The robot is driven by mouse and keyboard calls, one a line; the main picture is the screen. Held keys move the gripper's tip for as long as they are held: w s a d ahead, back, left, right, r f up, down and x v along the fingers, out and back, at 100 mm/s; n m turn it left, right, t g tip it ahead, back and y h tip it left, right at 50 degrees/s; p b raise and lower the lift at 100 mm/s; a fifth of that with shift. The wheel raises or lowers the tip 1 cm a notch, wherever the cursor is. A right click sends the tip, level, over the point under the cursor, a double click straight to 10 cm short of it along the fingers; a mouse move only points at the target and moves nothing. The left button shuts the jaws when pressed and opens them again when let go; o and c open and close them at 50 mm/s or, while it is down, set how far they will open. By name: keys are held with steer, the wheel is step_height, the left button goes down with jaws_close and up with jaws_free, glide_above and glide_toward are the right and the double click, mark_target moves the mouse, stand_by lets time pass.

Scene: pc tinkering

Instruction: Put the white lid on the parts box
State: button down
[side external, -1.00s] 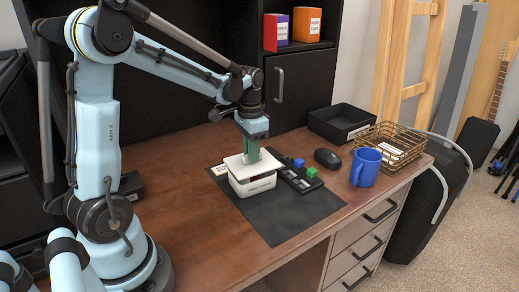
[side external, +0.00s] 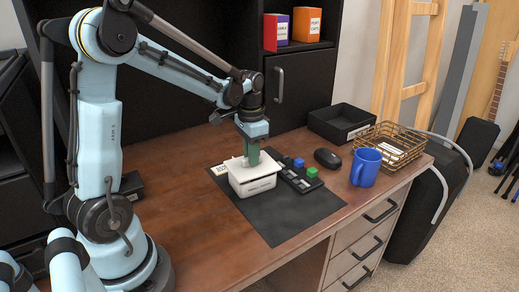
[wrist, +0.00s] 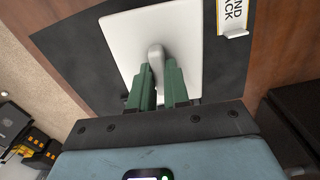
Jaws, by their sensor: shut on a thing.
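The white lid (side external: 238,165) lies on top of the white parts box (side external: 257,187), and I see no clear gap between them from the side. The box stands on the dark mat and has small print on its front wall. My gripper (side external: 252,160) points down from above with its green fingers on the lid's handle. In the wrist view the green fingers (wrist: 158,72) are shut on the grey handle in the middle of the lid (wrist: 126,42). The lid hides the inside of the box, and the box's far side is hidden too.
A dark strip with blue and green blocks (side external: 301,176) lies close to the right of the box. Beyond are a black mouse (side external: 327,158), a blue mug (side external: 366,167), a wire basket (side external: 391,145) and a black tray (side external: 342,122). The mat's front (side external: 280,220) is clear.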

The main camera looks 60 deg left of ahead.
steer(key=shift+f, duration=0.65)
steer(key=c, duration=1.4)
jaws_free()
steer(key=o, duration=0.5)
steer(key=shift+o, duration=0.2)
steer(key=shift+r, duration=0.15)
steer(key=shift+r, duration=3.9)
steer(key=shift+d, duration=0.1)
steer(key=s+d+t, duration=0.3)
steer(key=d, duration=0.4)
steer(key=s+d+n+t, duration=0.1)
steer(key=s+d+t, duration=0.3)
steer(key=d, duration=0.2)
steer(key=shift+d+f, duration=0.35)
